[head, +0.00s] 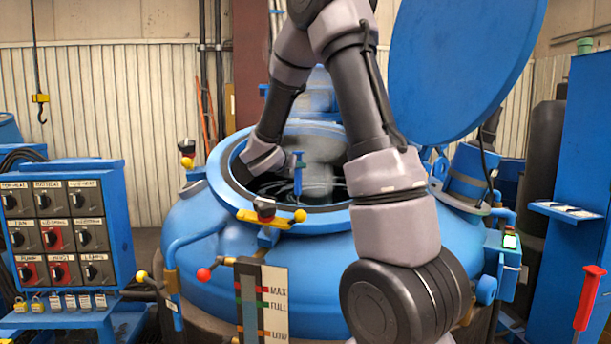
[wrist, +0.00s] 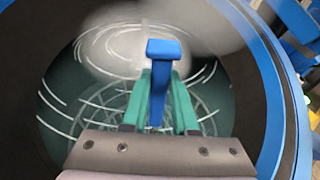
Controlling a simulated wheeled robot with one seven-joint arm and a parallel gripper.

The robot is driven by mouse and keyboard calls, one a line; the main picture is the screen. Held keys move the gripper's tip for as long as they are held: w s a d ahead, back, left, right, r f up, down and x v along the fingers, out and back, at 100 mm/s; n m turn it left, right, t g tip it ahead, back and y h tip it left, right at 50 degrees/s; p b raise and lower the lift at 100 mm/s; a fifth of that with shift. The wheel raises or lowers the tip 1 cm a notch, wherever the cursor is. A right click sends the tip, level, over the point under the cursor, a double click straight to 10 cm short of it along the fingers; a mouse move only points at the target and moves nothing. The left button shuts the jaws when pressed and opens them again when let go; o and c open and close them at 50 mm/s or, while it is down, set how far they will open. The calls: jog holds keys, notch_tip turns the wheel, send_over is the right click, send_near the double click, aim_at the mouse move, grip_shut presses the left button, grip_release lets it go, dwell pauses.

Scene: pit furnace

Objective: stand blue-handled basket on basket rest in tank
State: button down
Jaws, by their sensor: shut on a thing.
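My gripper (wrist: 161,80) is inside the open mouth of the blue tank (head: 190,225). Its green fingers are shut on the upright blue handle (wrist: 164,50) of the basket. The handle also shows in the head view (head: 298,172), near the middle of the tank mouth. Below the fingers in the wrist view, curved thin lines show in dark green liquid; the basket's body and the basket rest cannot be told apart there. The height of the basket over the rest cannot be told.
The tank's round blue lid (head: 460,60) stands raised at the right. Pale vapour blurs part of the mouth. A control panel (head: 60,230) stands at the left. A level gauge with MAX, FULL and LOW marks (head: 262,300) is on the tank front.

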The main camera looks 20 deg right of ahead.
jog(key=shift+r, duration=0.1)
grip_release()
dwell(0.4)
dwell(0.3)
jog(key=v, duration=1.1)
dwell(0.4)
dwell(0.4)
